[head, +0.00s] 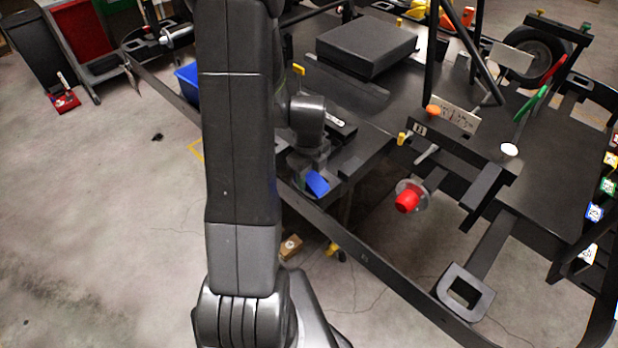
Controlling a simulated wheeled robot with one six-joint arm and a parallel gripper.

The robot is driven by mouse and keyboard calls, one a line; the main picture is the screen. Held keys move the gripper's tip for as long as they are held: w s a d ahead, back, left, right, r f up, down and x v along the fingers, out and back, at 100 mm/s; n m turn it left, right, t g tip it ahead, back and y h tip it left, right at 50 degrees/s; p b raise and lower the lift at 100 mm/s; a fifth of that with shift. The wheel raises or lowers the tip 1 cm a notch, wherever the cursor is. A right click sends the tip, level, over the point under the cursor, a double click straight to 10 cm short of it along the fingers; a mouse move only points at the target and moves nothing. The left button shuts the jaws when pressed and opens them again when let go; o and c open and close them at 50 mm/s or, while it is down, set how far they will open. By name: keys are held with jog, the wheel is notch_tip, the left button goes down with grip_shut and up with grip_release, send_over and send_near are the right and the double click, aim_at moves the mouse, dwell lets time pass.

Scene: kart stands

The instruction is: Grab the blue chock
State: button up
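A small blue block, which looks like the blue chock (317,184), shows at the near edge of the black kart stand, left of the middle. My gripper (312,172) is right at it, pointing down, with the wrist above. The fingers are small and dark against the dark stand, and part of the block is hidden by them. I cannot tell whether they are closed on the block or only around or beside it. My arm covers much of the area to the left.
The black stand (385,135) carries a black box (366,46) at the back. A red knob (406,201) sits right of my gripper. A long black rail (365,255) runs along the near side. A blue bin (188,80) is partly behind my arm. Floor at left is mostly clear.

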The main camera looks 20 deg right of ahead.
jog(key=shift+c, duration=0.6)
jog(key=shift+r, duration=0.1)
